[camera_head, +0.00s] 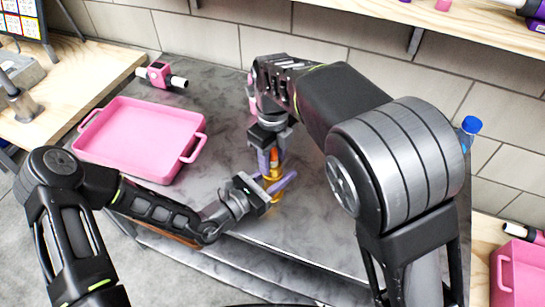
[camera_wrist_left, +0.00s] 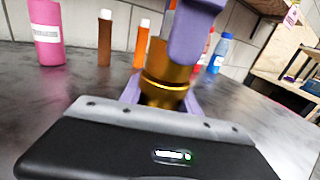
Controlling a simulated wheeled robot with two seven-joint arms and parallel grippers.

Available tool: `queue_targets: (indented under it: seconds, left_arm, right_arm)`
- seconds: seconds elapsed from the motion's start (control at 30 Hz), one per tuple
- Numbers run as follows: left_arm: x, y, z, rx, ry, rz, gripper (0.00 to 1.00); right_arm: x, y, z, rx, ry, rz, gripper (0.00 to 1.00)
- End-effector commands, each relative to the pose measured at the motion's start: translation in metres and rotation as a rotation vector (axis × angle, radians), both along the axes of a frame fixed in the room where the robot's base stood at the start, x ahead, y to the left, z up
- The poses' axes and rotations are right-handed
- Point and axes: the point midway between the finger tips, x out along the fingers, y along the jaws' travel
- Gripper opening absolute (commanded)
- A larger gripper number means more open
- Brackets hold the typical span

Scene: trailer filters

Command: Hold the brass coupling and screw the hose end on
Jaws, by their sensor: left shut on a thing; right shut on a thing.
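The brass coupling (camera_wrist_left: 168,68) stands upright between the purple fingers of my left gripper (camera_wrist_left: 161,97), which is shut on it. In the head view the coupling (camera_head: 273,174) shows as a small gold piece above the dark worktop, with my left gripper (camera_head: 273,188) around it from the lower left. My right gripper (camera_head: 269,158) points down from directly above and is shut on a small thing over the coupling. That thing, likely the hose end, is mostly hidden by the fingers. I cannot tell whether its thread is engaged.
Behind the coupling stand a pink bottle (camera_wrist_left: 46,32), a brown bottle (camera_wrist_left: 104,42), an orange bottle (camera_wrist_left: 141,44) and a blue bottle (camera_wrist_left: 219,53). A second pink tray (camera_head: 520,278) is at lower right.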

Motion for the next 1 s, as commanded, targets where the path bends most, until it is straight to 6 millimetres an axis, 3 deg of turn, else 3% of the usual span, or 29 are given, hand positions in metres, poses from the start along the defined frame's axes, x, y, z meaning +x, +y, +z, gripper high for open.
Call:
queue_targets:
  seconds: [0.13, 0.3, 0.47, 0.77, 0.8, 1.0]
  left_arm:
    - [0.0, 0.0, 0.0, 0.001, 0.001, 0.0, 0.0]
    - [0.0, 0.0, 0.0, 0.0, 0.0, 0.001, 0.0]
    - [0.001, 0.001, 0.0, -0.001, -0.001, 0.003, 0.0]
    - [0.001, 0.001, 0.0, -0.001, 0.001, 0.004, 0.0]
    - [0.001, 0.001, 0.0, -0.001, 0.001, 0.004, 0.0]
    - [0.001, 0.001, 0.0, 0.0, 0.001, 0.002, 0.0]
  right_arm:
    - [-0.001, 0.001, -0.003, -0.013, -0.002, -0.474, 0.0]
    - [-0.005, -0.007, -0.011, -0.037, 0.019, -0.755, 0.0]
    - [-0.002, -0.002, -0.003, -0.012, 0.003, -0.84, 0.0]
    - [-0.001, -0.001, -0.001, -0.002, 0.001, -0.845, 0.0]
    - [-0.001, -0.001, -0.001, -0.002, 0.001, -0.845, 0.43]
    - [0.0, 0.0, 0.0, -0.001, 0.0, -0.843, 0.6]
